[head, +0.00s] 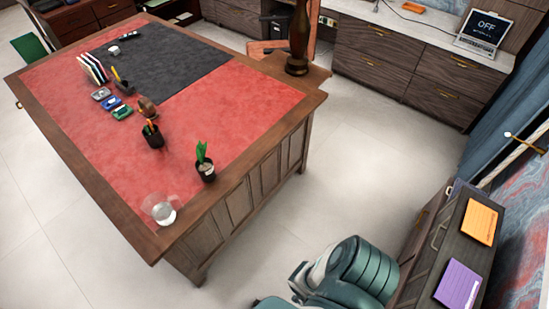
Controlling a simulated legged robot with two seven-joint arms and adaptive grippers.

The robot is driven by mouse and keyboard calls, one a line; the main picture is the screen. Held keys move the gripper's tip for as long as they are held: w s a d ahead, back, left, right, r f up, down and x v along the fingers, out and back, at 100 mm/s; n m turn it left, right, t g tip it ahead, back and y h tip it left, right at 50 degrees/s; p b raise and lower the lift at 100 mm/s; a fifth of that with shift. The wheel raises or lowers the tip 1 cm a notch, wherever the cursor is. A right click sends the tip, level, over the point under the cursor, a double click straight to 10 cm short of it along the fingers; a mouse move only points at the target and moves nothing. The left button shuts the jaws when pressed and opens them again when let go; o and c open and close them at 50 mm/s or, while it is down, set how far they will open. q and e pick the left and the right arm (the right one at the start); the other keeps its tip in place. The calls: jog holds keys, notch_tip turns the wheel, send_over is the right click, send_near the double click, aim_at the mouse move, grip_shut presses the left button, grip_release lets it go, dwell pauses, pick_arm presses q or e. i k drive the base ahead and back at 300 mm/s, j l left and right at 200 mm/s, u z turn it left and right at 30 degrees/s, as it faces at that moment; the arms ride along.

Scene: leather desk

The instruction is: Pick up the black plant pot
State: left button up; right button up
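A clear glass bowl or cup (162,209) stands nearer, at the desk's near corner. A black cup (153,138) with orange items in it stands farther back and to the left of the pot. Neither of my grippers shows in the head view, and nothing is seen touching the pot.
Small boxes (112,103) and a book row (93,68) stand farther back on the desk. A brown vase (298,40) stands at its far right corner. Pale floor (340,170) is clear right of the desk.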

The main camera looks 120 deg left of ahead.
aim_at(204, 166)
jog(key=l+u, duration=0.15)
jog(key=u, duration=4.55)
jog(key=z, duration=4.2)
jog(key=u, duration=3.8)
